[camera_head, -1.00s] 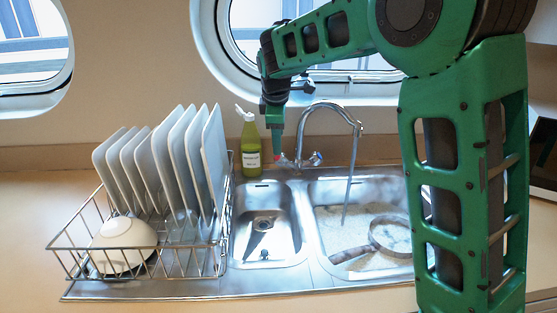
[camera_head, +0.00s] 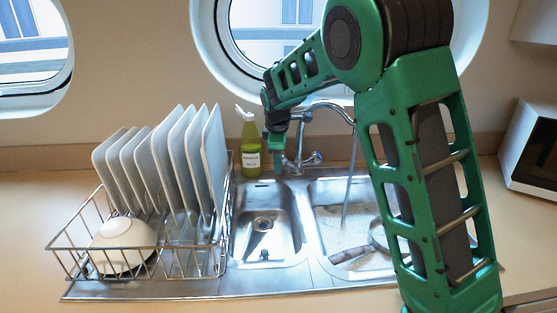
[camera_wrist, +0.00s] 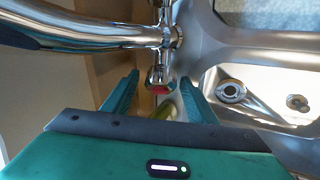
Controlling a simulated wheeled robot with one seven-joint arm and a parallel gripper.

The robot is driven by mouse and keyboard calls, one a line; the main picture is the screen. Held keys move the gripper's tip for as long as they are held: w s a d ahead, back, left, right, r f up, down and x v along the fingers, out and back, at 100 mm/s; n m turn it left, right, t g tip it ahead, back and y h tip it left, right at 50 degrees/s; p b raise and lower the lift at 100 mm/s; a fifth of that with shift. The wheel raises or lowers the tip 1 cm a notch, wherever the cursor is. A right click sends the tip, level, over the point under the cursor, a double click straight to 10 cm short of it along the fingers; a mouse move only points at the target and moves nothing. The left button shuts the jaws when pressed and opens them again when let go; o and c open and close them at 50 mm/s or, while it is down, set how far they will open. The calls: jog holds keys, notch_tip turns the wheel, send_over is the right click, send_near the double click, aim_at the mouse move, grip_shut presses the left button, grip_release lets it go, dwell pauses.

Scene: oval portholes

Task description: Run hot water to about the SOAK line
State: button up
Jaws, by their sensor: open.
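The chrome tap (camera_head: 335,108) arches over the right basin (camera_head: 325,215), and a stream of water (camera_head: 349,185) falls from it. Foamy water (camera_head: 335,235) lies in that basin around a pan, whose handle (camera_head: 350,255) shows at the front; my arm hides the rest. My gripper (camera_head: 277,142) is open at the left side of the tap. In the wrist view the red-marked knob (camera_wrist: 158,78) lies between the open fingers (camera_wrist: 159,86), with no clear contact. The right knob (camera_head: 315,157) shows in the head view. I cannot make out a SOAK line.
A green soap bottle (camera_head: 250,148) stands just left of my gripper. The left basin (camera_head: 268,235) is empty. A wire rack (camera_head: 150,262) with several plates (camera_head: 180,165) and a white bowl (camera_head: 122,245) stands at left. A white appliance (camera_head: 533,150) is at right.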

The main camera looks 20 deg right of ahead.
jog(key=c, duration=1.1)
jog(key=shift+o, duration=0.2)
jog(key=m+t, duration=0.1)
jog(key=m, duration=0.1)
jog(key=m+t+h, duration=0.1)
jog(key=shift+s+a+m+t+h, duration=0.1)
jog(key=shift+m+t+h, duration=0.2)
jog(key=shift+m+t, duration=0.1)
jog(key=m+t+h, duration=0.2)
jog(key=m+h, duration=0.1)
jog(key=m, duration=0.1)
jog(key=shift+f+m, duration=0.1)
jog(key=shift+m, duration=0.2)
jog(key=o, duration=1.1)
jog(key=shift+c, duration=0.2)
